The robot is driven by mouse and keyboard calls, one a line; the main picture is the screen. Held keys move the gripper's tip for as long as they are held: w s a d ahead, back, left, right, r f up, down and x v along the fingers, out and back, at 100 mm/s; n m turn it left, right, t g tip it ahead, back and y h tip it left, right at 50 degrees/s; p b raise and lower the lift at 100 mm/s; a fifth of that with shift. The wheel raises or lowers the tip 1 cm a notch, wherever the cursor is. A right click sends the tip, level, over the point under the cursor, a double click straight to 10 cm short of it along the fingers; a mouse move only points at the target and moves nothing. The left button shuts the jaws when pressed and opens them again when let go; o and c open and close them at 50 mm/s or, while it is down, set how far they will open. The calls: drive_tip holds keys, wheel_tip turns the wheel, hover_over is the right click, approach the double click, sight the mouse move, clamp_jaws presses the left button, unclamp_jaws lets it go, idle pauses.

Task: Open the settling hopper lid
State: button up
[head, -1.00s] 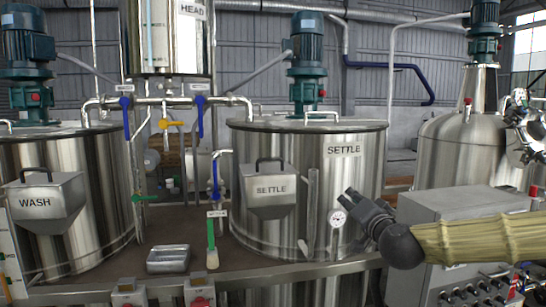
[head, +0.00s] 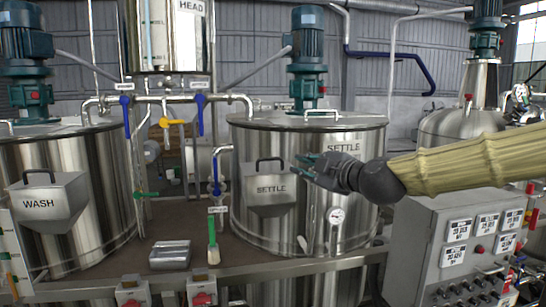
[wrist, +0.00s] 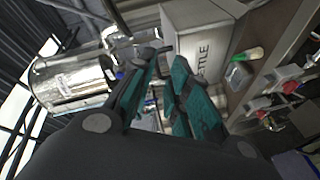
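The settling hopper (head: 272,192) is a grey metal box labelled SETTLE on the front of the settle tank. Its lid is on top, with a dark arched handle (head: 270,160), and looks closed. In the wrist view the hopper (wrist: 193,35) is beyond the fingers, tilted in the picture. My gripper (head: 301,165) is just right of the hopper lid in the head view, at about handle height. In the wrist view its teal fingers (wrist: 161,80) are spread apart with nothing held between them. I cannot tell its exact distance from the handle.
The settle tank (head: 345,200) stands behind the hopper, with a dial gauge (head: 336,215) below my arm. The WASH hopper (head: 45,205) is on the left tank. A metal tray (head: 170,254) and a green-handled brush (head: 212,240) are on the deck. A control panel (head: 425,245) is at right.

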sight(271, 159)
drive_tip(key=shift+w+a+n+g+y+p, duration=0.25)
drive_tip(key=shift+w+a+n+p, duration=1.05)
drive_tip(key=shift+w+a, duration=0.65)
drive_tip(key=shift+w+a+n+g+y+p, duration=0.15)
drive_tip(key=shift+w+a+n+g+p, duration=0.2)
drive_tip(key=shift+w+a+n+p, duration=1)
drive_tip(key=shift+w+a+n+b, duration=0.25)
drive_tip(key=shift+w+a+b, duration=0.25)
drive_tip(key=shift+a, duration=0.2)
clamp_jaws()
